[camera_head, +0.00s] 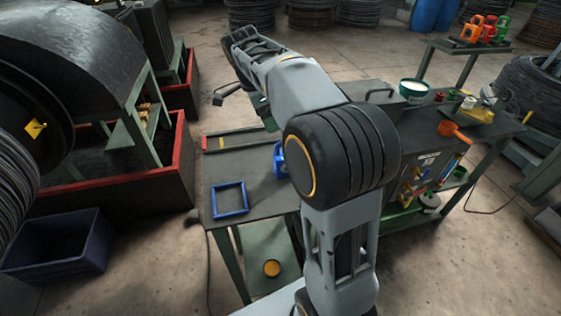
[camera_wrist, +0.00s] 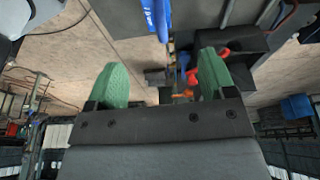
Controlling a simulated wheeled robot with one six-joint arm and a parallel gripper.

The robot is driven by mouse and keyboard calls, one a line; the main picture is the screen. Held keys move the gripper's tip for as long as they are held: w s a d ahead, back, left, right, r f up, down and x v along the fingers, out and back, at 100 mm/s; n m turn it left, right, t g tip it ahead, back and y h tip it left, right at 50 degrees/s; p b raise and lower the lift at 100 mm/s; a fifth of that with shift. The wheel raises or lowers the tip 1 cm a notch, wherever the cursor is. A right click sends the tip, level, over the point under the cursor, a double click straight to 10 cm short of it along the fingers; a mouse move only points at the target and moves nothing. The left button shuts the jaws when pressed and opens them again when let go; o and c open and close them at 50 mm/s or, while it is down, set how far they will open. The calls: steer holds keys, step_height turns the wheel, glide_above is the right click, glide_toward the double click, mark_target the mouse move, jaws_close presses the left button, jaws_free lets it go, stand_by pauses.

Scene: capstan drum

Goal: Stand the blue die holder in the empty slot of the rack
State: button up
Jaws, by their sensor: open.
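The blue die holder (camera_head: 279,158) stands on the dark workbench in the head view, partly hidden behind my arm. A blue part at the top edge of the wrist view (camera_wrist: 158,16) looks like the same holder, cut off by the frame. My gripper (camera_wrist: 163,75) is open, with its green-padded fingers wide apart and nothing between them. The blue part lies beyond the fingertips, apart from them.
A blue square frame (camera_head: 230,212) lies on the bench's left part. A white bucket (camera_head: 413,90), an orange-handled item (camera_head: 452,130) and other tools crowd the bench's right side. A red-edged dark machine bed (camera_head: 120,184) and a navy bin (camera_head: 58,246) stand left.

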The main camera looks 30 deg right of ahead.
steer(key=x, duration=0.8)
steer(key=shift+d+f, duration=0.1)
steer(key=shift+d, duration=0.2)
steer(key=shift+s+p+x, duration=0.15)
steer(key=shift+p+x, duration=0.35)
steer(key=shift+x, duration=0.9)
steer(key=shift+s+p+x, duration=0.1)
steer(key=shift+p+x, duration=0.4)
steer(key=shift+x, duration=0.85)
steer(key=shift+a, duration=0.1)
jaws_close()
steer(key=shift+w, duration=0.1)
